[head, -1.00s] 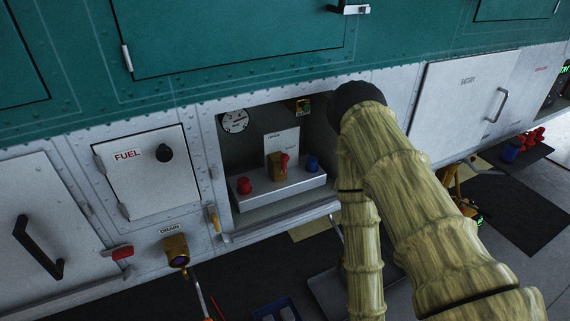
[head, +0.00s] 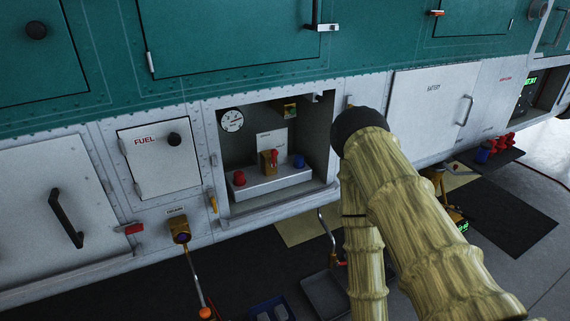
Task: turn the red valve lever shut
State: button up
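The red valve lever (head: 275,155) stands roughly upright on a brass valve body (head: 265,160). The valve is on a light grey ledge (head: 268,184) inside an open recess in the white lower panel of the aircraft. A small white placard (head: 281,138) with faint print is behind the lever. A red knob (head: 239,178) is left of the valve and a blue knob (head: 298,161) right of it. My sleeved arm fills the right of centre, folded, with its black elbow end near the recess's right side. My gripper is out of view, and nothing visible touches the lever.
A round gauge (head: 232,120) is at the recess's upper left. Left are the FUEL door (head: 160,170), a yellow handle (head: 212,201) and a brass drain fitting (head: 180,230). A bent metal crank (head: 328,238) stands below. Dark mats (head: 505,215) cover the floor at right.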

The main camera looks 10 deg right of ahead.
aim_at(273, 152)
jog(key=z, duration=1)
jog(key=i, duration=0.55)
jog(key=u, duration=0.4)
